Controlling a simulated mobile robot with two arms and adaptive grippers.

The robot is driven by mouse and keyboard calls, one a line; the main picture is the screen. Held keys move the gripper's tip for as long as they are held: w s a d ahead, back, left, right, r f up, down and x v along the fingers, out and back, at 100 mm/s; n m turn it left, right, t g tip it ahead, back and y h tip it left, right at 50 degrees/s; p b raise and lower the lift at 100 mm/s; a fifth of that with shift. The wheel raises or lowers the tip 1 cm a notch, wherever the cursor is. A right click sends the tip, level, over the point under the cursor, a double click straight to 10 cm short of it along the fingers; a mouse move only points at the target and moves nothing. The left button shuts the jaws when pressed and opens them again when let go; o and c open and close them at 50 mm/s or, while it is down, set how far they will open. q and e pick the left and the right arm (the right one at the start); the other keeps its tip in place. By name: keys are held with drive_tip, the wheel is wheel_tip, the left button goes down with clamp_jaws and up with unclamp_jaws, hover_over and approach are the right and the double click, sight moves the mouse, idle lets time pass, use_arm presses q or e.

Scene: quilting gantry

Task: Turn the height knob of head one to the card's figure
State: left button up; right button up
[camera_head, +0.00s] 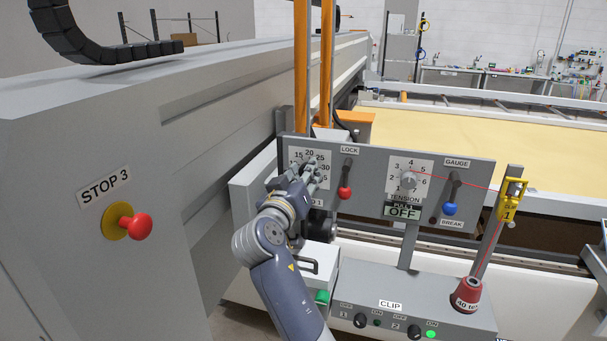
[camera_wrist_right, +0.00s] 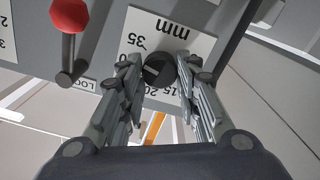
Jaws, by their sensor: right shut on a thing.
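The height knob (camera_wrist_right: 158,70) is a small dark round knob in front of a white dial plate marked in mm (camera_wrist_right: 190,40), seen upside down in the right wrist view. My right gripper (camera_wrist_right: 160,80) has its two fingers on either side of the knob, shut on it. In the head view the dial plate (camera_head: 309,155) shows figures from about 15 to 35, and my right gripper (camera_head: 306,172) covers the knob and the lower dial. I cannot read where the knob points. No card with a figure can be made out. My left gripper is not in view.
The LOCK lever with its red ball (camera_head: 344,193) hangs down just right of my gripper. Further right are the TENSION knob (camera_head: 408,180), a blue-ended lever (camera_head: 449,208), a red thread and a yellow clip (camera_head: 511,200). A red stop button (camera_head: 138,227) is at left.

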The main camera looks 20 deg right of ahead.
drive_tip(key=shift+r+n+p, duration=0.15)
drive_tip(key=shift+n+p, duration=1.95)
drive_tip(key=shift+n, duration=3.9)
drive_tip(key=o, duration=1)
drive_tip(key=shift+w, duration=0.1)
drive_tip(key=shift+o, duration=0.4)
drive_tip(key=shift+w+d+f, duration=0.1)
drive_tip(key=shift+f, duration=0.15)
